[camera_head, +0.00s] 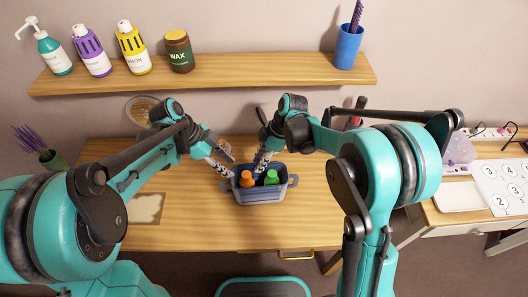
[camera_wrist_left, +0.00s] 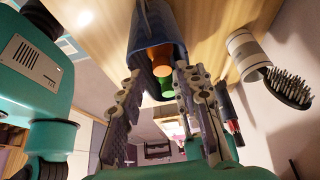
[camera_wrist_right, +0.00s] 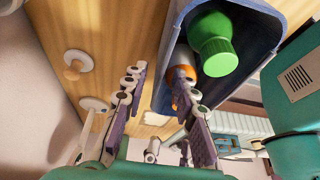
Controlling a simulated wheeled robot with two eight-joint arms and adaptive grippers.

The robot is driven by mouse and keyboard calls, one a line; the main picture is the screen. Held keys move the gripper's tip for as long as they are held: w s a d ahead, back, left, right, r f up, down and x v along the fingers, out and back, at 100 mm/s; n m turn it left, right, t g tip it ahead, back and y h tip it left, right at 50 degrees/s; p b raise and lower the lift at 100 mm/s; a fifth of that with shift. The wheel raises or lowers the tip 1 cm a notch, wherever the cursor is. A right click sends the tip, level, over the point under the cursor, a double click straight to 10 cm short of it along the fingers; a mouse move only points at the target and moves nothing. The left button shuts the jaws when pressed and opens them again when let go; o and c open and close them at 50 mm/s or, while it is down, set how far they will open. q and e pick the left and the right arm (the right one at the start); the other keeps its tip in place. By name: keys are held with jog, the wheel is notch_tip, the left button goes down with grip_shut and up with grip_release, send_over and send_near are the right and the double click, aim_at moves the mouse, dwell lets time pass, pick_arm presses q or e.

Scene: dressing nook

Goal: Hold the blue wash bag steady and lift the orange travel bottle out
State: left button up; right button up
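The blue wash bag (camera_head: 262,196) stands open on the table, with a handle at each side. The orange travel bottle (camera_head: 246,181) is in its left part and a green bottle (camera_head: 271,178) in its right part; both tops show. My left gripper (camera_head: 229,168) is by the bag's left side, its fingers spread with the bag beyond them in the left wrist view (camera_wrist_left: 160,92). My right gripper (camera_head: 262,163) is at the bag's back edge. Its fingers are apart in the right wrist view (camera_wrist_right: 160,85); the orange bottle (camera_wrist_right: 183,72) is partly hidden behind one finger.
A shelf (camera_head: 210,72) above the table holds several bottles, a wax jar (camera_head: 179,52) and a blue cup (camera_head: 347,48) with a comb. The table front (camera_head: 200,222) is clear around the bag.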

jog(key=shift+x, duration=0.95)
grip_shut()
pick_arm(q)
jog(key=shift+d, duration=0.1)
jog(key=shift+d+r, duration=0.15)
jog(key=shift+d, duration=0.05)
jog(key=d+r+y, duration=0.5)
jog(key=d+y, duration=0.1)
send_over(246, 174)
jog(key=f, duration=0.6)
jog(key=shift+d+f, duration=0.15)
jog(key=shift+d, duration=0.1)
jog(key=shift+a+f, duration=0.2)
jog(key=shift+f, duration=2.4)
